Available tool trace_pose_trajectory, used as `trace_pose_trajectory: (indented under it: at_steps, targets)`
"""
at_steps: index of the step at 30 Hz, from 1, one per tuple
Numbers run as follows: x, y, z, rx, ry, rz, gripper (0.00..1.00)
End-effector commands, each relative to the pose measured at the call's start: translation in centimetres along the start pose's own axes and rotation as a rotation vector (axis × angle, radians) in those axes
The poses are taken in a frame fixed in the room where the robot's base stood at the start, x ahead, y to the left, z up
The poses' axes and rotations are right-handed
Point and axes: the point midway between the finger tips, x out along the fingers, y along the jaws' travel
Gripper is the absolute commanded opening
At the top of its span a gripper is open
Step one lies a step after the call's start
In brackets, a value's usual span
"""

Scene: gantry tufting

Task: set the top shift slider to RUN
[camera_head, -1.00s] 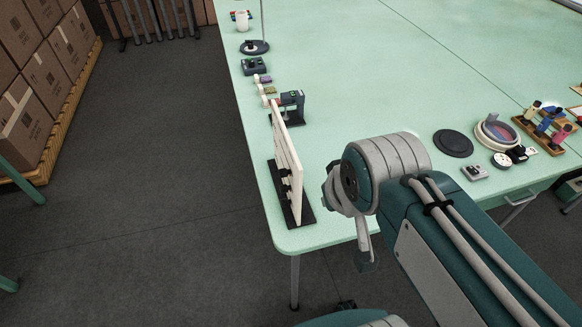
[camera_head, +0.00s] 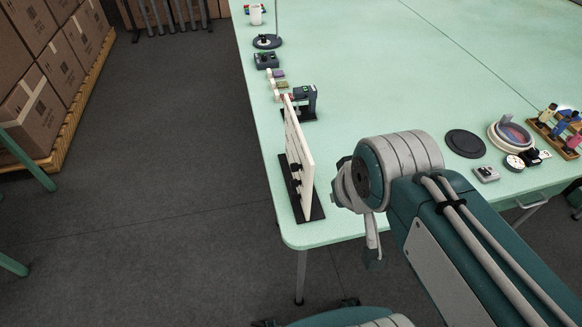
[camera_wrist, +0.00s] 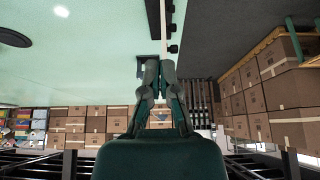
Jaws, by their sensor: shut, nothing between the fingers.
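A white upright panel (camera_head: 306,158) on a dark base (camera_head: 311,209) stands at the near left corner of the green table. Dark slider knobs (camera_head: 294,167) stick out from its left face, seen nearly edge-on. No RUN label can be read, and the slider setting cannot be told. In the wrist view the panel's thin edge (camera_wrist: 163,12) shows at the top, with black knobs (camera_wrist: 173,48) on its right side. My gripper (camera_wrist: 160,64) is shut and empty, its fingertips close to the panel's lower end in that view. Whether they touch anything is unclear. The head view mostly hides it.
The green table (camera_head: 380,70) is mostly clear in the middle. Small devices (camera_head: 266,60) line its left edge behind the panel. A dark disc (camera_head: 465,143) and a round dish (camera_head: 511,132) lie at right. Stacked boxes (camera_head: 35,105) stand on a pallet beyond open floor.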

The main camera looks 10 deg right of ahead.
Motion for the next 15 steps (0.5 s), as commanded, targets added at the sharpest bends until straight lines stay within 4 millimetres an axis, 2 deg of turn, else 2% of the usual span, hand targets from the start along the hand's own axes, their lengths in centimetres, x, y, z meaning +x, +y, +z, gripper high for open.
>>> trace_pose_trajectory:
  at_steps: [1, 2, 3, 4, 8, 15]
  targets:
    - [0.0, 0.0, 0.0, -0.002, -0.001, 0.0, 0.22]
    - [0.0, 0.0, -0.1, -0.01, -0.003, 0.001, 0.36]
    - [0.1, -0.1, -0.3, -0.031, -0.01, 0.002, 0.54]
    - [0.1, -0.1, -0.6, -0.055, -0.019, 0.004, 0.65]
    - [0.8, -0.5, -2.4, -0.264, -0.089, 0.022, 0.65]
    - [3.4, -2.1, -6.9, -0.78, -0.257, 0.048, 0.65]
